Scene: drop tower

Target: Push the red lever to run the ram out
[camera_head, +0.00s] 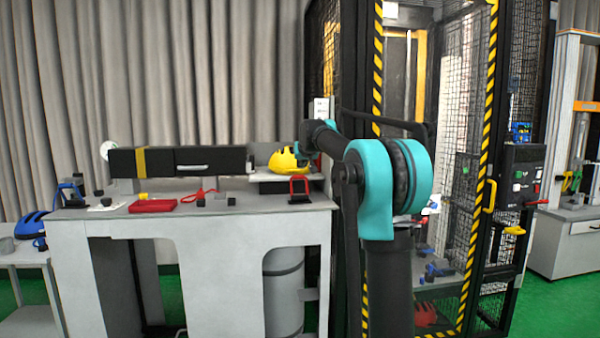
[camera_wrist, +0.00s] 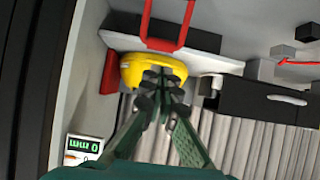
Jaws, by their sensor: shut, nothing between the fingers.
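The red lever (camera_head: 300,186), a U-shaped handle on a black base, stands at the right end of the grey bench. In the wrist view the red lever (camera_wrist: 182,28) is at the top. My gripper (camera_wrist: 158,82) is shut and empty, its fingertips in front of the yellow helmet-like piece (camera_wrist: 135,72). I cannot tell whether they touch it. The gripper appears apart from the lever. In the head view the yellow piece (camera_head: 287,163) sits at the right end of the long black ram housing (camera_head: 205,157), and my arm partly hides the gripper.
A red block (camera_wrist: 109,76) is beside the yellow piece. A red tray (camera_head: 152,205) and red pliers-like tool (camera_head: 198,195) lie on the bench. A mesh cage with striped posts (camera_head: 378,60) stands at right.

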